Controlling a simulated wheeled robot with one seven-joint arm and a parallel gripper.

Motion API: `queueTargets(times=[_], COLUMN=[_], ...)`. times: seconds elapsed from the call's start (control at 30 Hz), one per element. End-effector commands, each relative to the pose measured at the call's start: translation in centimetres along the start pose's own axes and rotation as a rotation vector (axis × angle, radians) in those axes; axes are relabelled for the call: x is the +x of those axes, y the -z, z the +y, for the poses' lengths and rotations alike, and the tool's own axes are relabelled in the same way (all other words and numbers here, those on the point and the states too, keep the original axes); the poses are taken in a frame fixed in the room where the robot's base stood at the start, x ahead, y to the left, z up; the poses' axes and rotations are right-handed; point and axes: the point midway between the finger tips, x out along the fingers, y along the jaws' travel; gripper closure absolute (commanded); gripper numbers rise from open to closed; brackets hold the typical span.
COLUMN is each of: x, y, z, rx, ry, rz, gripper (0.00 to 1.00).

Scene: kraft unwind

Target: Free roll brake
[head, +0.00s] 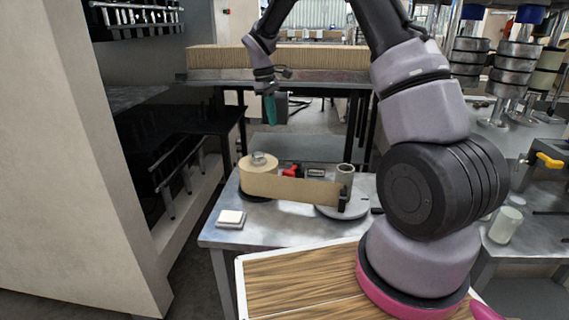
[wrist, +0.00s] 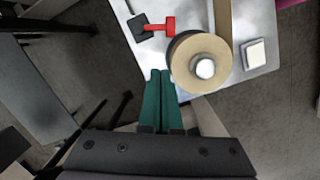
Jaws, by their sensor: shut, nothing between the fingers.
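A roll of brown kraft paper (head: 245,170) stands on a spindle at the left of a metal table. Its paper strip (head: 290,188) runs right to a grey core (head: 345,173) on a round plate. A red brake lever (head: 292,170) sits behind the strip. In the wrist view the red lever (wrist: 158,25) has a black block at its left end and lies up and left of the roll (wrist: 196,62). My gripper (head: 270,108), with green fingers, is shut and empty above and behind the roll. In the wrist view the fingers (wrist: 160,75) end just left of the roll, apart from the lever.
A white square pad (head: 231,218) lies at the table's front left. A small black post (head: 343,198) stands by the strip's right end. A tall beige cabinet (head: 75,150) is at the left. A bench with corrugated board (head: 290,57) stands behind.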

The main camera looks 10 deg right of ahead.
Motion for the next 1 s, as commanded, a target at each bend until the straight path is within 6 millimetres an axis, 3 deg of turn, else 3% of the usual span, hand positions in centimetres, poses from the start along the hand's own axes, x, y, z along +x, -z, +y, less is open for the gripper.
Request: queueTargets(times=[0.1, 0.27, 0.77, 1.0], x=[3.1, 5.3, 6.1, 9.3], y=[1.8, 3.0, 3.2, 2.9], z=[-0.1, -0.1, -0.1, -0.2], rx=[-0.067, -0.118, -0.132, -0.133], ry=[0.008, 0.013, 0.014, 0.016], rz=[-0.042, -0.073, -0.081, -0.083], gripper=[1.00, 1.00, 1.00, 1.00])
